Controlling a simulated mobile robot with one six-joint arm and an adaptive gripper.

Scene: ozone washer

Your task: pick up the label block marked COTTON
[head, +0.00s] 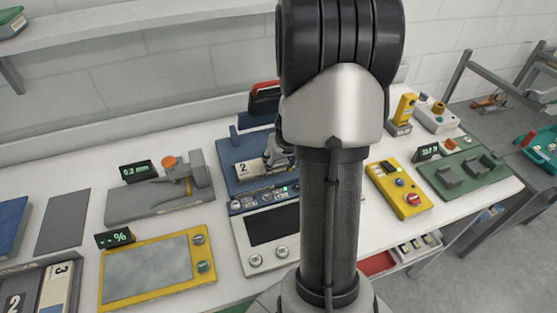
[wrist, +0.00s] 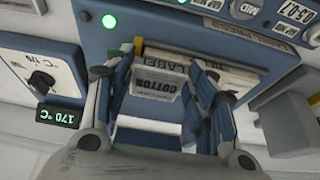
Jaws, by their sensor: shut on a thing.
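The label block marked COTTON (wrist: 155,88) shows in the wrist view as a pale block with dark lettering. It sits between the two blue-padded fingers of my gripper (wrist: 163,72), which is shut on it. Behind it, a blue housing has a pale panel lettered LABEL (wrist: 180,57), partly covered by the block and the fingers. In the head view my gripper (head: 279,152) is at the blue machine (head: 240,150), half hidden by my arm. The COTTON block cannot be made out there.
A grey device (head: 150,203) and a yellow-framed panel (head: 150,268) are to the left. A yellow control box (head: 398,190) and a green fixture (head: 462,175) are to the right. A temperature dial panel (wrist: 45,75) is near the left finger.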

